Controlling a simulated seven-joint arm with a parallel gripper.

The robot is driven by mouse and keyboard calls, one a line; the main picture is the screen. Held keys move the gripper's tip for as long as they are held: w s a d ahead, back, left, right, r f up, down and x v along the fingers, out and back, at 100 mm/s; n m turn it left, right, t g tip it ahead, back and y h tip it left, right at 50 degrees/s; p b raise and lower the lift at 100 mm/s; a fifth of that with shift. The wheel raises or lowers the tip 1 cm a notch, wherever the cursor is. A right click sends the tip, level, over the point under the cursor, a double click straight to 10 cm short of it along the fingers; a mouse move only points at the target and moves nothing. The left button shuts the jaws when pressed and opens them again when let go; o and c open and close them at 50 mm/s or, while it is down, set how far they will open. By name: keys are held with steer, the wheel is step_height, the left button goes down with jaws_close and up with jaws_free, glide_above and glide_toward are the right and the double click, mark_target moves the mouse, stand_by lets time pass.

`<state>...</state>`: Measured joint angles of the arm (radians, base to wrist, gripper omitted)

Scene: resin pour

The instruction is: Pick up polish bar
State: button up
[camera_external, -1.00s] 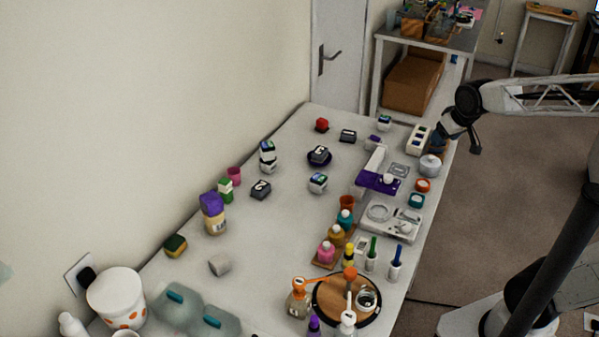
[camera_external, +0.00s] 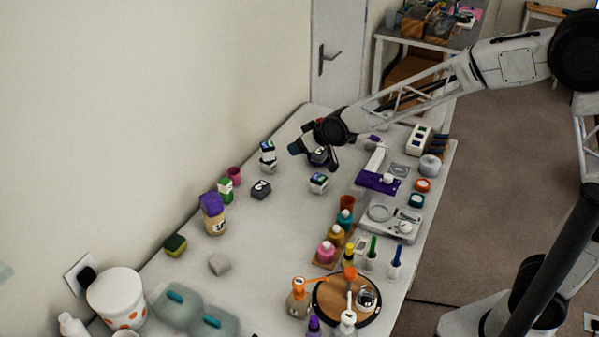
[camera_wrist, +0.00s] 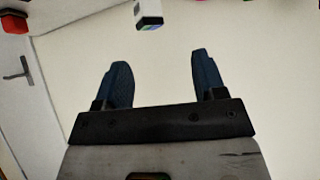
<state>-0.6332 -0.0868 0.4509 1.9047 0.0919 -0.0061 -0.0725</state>
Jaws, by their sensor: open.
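Which item is the polish bar I cannot tell for sure. Small labelled blocks are candidates: a dark one (camera_external: 260,190) lies left of centre, a white-and-dark one (camera_external: 318,183) lies to its right, and similar blocks are stacked (camera_external: 267,157) near the wall edge. Another dark block (camera_external: 321,160) is partly hidden by my gripper (camera_external: 314,157). My gripper is over the far half of the table, its fingers apart. In the wrist view, my gripper (camera_wrist: 160,76) is open and empty. A white block with a dark, coloured-label end (camera_wrist: 149,20) shows beyond the fingertips.
A purple-topped jar (camera_external: 213,215), a pink cup (camera_external: 234,174) and a sponge (camera_external: 176,245) stand along the wall side. The table's middle (camera_external: 270,230) is clear.

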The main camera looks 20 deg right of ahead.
mark_target(226, 181)
steer(key=s+a+f+n+y, duration=0.1)
steer(key=a+f, duration=0.2)
steer(key=a, duration=0.6)
steer(key=a+f+n+y, duration=0.1)
steer(key=a+f, duration=0.3)
steer(key=a, duration=0.6)
steer(key=shift+s+a+f+t+y, duration=0.15)
steer(key=shift+s+t+y, duration=0.15)
steer(key=shift+s+y, duration=0.1)
steer(key=shift+w, duration=0.1)
steer(key=shift+x, duration=1.25)
steer(key=shift+x, duration=2.6)
steer(key=c, duration=1.1)
